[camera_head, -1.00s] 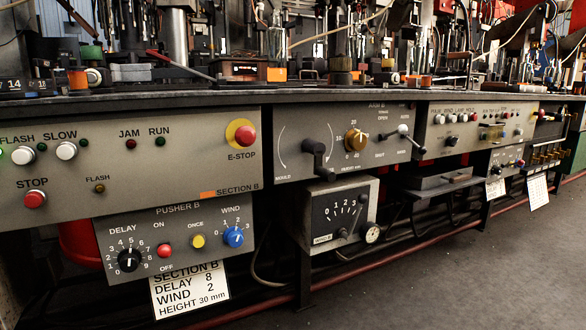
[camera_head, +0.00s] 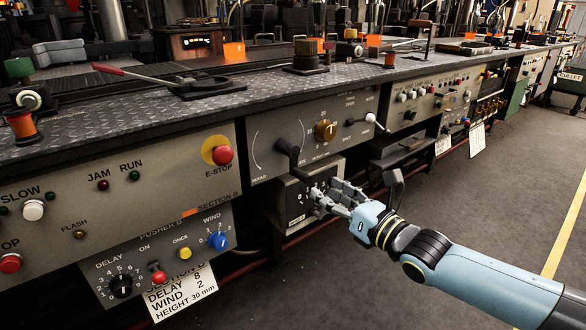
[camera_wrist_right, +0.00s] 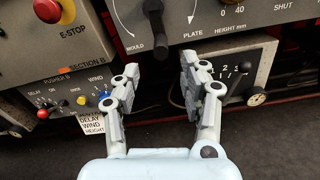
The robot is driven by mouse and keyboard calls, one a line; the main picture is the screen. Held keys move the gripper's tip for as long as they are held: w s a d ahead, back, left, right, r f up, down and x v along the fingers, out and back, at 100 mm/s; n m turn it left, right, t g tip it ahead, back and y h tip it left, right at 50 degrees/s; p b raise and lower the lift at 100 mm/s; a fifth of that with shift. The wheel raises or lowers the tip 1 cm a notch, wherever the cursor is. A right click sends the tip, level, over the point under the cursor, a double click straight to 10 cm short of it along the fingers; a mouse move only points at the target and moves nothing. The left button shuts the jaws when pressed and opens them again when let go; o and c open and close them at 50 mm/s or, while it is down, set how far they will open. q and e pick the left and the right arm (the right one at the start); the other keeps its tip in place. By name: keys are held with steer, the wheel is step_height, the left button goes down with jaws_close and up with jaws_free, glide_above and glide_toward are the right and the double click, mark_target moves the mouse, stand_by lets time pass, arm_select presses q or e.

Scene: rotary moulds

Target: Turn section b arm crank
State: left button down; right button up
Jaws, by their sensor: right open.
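The section B arm crank (camera_head: 286,151) is a black crank handle on the grey arm panel (camera_head: 262,170), set between a mould mark and a plate mark. In the right wrist view the black crank (camera_wrist_right: 155,28) hangs down just ahead of the fingers, between them and apart from them. My right gripper (camera_head: 328,195) is open and empty, below and to the right of the crank, in front of the gauge box. Its two spread fingers (camera_wrist_right: 155,85) show in the right wrist view. My left gripper is not in view.
A grey gauge box (camera_head: 290,205) sits under the arm panel, partly hidden by my right gripper. A brass knob (camera_head: 325,130) and a white-tipped lever (camera_head: 369,118) are right of the crank. A red E-stop (camera_head: 222,155) is to the left. The floor at right is clear.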

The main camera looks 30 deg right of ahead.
mark_target(309, 181)
steer(key=w, duration=0.3)
steer(key=w+b, duration=0.1)
steer(key=w, duration=0.2)
steer(key=w+b, duration=0.1)
steer(key=w, duration=0.1)
steer(key=shift+w+a, duration=0.3)
steer(key=shift+w, duration=0.1)
steer(key=shift+w+f, duration=0.1)
steer(key=shift+w, duration=0.25)
jaws_close()
